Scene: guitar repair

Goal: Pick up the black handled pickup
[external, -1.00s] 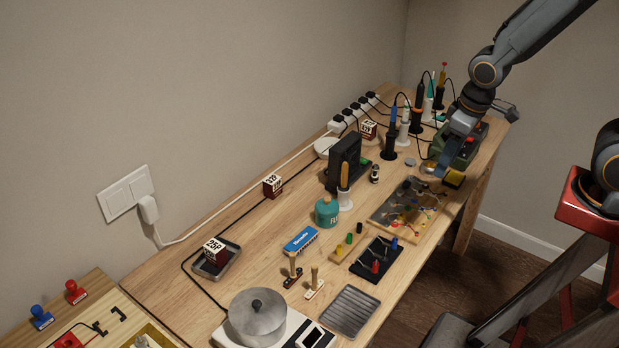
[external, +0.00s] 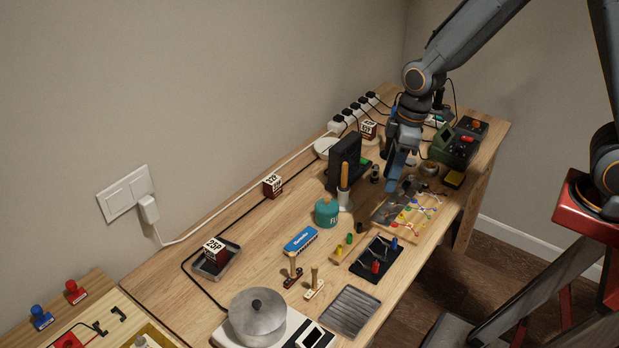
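The black handled pickup (external: 292,281), a small black base with an upright wooden handle, stands on the front half of the workbench (external: 225,252). It is beside a similar cream-based handled piece (external: 313,293), which is to its right. My gripper (external: 392,184) points down over the left edge of the wiring board, far behind and to the right of the black handled pickup. Its fingers are small and seen from the side, so I cannot tell whether they are open or shut. Nothing hides the pickup.
A metal pot (external: 256,316) is in front, a grey ribbed tray (external: 350,311) to the right. A black stand (external: 344,162) rises left of my gripper. Bare wood lies left of the pickup.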

